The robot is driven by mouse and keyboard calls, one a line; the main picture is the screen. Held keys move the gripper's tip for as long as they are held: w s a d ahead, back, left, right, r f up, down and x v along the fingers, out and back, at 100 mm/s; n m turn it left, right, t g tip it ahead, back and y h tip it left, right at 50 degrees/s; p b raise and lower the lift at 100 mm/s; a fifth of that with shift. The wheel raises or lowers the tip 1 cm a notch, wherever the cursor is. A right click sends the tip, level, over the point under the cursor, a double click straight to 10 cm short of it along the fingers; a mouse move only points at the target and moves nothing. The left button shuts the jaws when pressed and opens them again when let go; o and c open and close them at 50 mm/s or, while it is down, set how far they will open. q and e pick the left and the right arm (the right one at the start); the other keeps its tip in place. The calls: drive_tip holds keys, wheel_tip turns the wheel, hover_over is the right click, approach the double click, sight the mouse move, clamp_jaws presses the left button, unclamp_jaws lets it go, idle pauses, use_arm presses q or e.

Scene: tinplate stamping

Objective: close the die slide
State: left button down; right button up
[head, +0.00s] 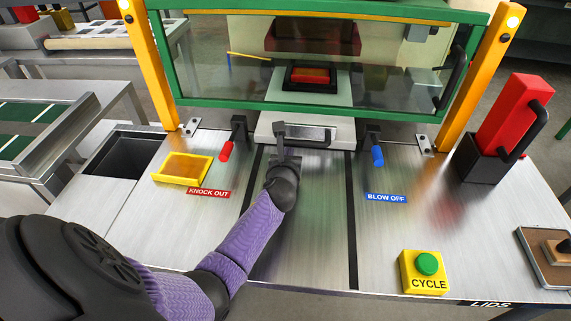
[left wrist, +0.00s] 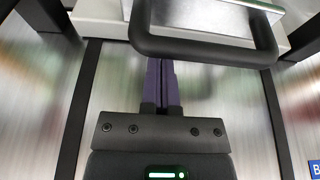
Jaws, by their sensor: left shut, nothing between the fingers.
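The die slide (head: 263,130) is a pale block under the green-framed clear guard. Its front has a dark bar handle (head: 318,134), which also crosses the top of the left wrist view (left wrist: 215,50). Behind it, through the guard, a dark die with a red piece (head: 310,75) sits on the pale slide top. My left gripper (head: 280,132) is shut and empty at the left part of the handle. In the left wrist view its fingertips (left wrist: 160,62) end at the bar's lower edge; I cannot tell whether they touch it. My right gripper is not in view.
A red lever (head: 226,150) stands left of the slide and a blue lever (head: 377,155) right. The guard (head: 300,108) hangs between yellow posts. The track between dark rails is clear.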

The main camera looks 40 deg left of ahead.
use_arm(q)
drive_tip(key=p+v, duration=0.4)
drive_tip(key=v, duration=0.5)
drive_tip(key=shift+s+d+r, duration=0.15)
drive_tip(key=shift+s+d, duration=0.05)
drive_tip(key=shift+s, duration=0.1)
drive_tip(key=shift+s+d, duration=0.2)
drive_tip(key=shift+s, duration=0.1)
